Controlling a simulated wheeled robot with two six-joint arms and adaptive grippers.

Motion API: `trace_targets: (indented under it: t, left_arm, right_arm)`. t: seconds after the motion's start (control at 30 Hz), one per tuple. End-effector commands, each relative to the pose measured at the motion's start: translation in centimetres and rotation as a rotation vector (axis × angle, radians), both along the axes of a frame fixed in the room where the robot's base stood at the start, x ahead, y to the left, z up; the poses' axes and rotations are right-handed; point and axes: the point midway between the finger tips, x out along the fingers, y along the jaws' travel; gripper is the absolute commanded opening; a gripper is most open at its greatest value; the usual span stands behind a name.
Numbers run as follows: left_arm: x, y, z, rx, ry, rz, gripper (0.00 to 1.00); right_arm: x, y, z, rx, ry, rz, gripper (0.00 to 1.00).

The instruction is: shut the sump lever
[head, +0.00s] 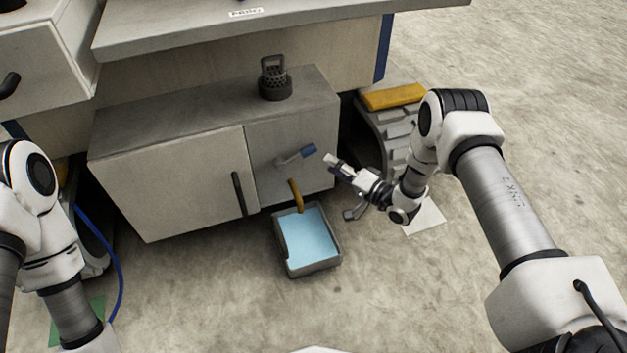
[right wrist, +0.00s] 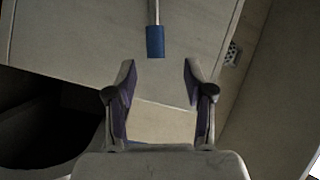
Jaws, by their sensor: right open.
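The sump lever is a grey metal bar with a blue grip (head: 308,150) on the front of the grey cabinet (head: 165,184). It points right and slightly up in the head view. In the right wrist view its blue grip (right wrist: 155,42) lies just beyond the fingertips, roughly in line with the gap between them. My right gripper (head: 332,163) is open and empty, just right of and below the grip, apart from it. Its two fingers also show in the right wrist view (right wrist: 159,70). My left arm shows at the left, but its gripper is out of frame.
A brown spout (head: 295,194) sits below the lever, over a grey tray (head: 314,269) of light blue liquid. A black handle (head: 239,194) is on the cabinet door. A dark mesh-topped fitting (head: 274,82) stands on top. A yellow block (head: 394,97) lies behind my right arm.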

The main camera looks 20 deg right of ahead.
Motion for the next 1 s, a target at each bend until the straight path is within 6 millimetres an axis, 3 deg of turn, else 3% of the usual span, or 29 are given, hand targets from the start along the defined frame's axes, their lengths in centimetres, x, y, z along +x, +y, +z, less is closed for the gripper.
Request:
trace_targets:
  t: [0.03,0.17,0.53,0.83,0.87,1.0]
  left_arm:
    - [0.0,0.0,-1.2,0.0,-0.001,0.0,0.53]
    - [0.1,0.0,-1.4,0.0,-0.002,0.001,0.53]
    - [0.2,0.1,-4.5,0.001,-0.006,0.007,0.53]
    - [0.2,0.1,-4.5,0.001,-0.007,0.008,0.53]
    - [0.2,0.1,-4.5,0.001,-0.007,0.008,0.53]
    - [0.2,0.1,-4.5,0.001,-0.006,0.008,0.53]
  right_arm:
    - [0.0,0.0,-1.3,0.0,0.0,-0.001,0.53]
    - [0.6,0.4,-1.2,-0.001,0.002,0.0,0.53]
    - [5.9,3.8,-1.3,-0.002,0.001,0.0,0.53]
    - [6.5,4.2,-1.0,-0.001,0.005,-0.002,0.53]
    - [6.5,4.2,-1.0,-0.001,0.005,-0.002,0.46]
    - [6.5,4.2,-1.0,-0.001,0.005,-0.002,0.0]
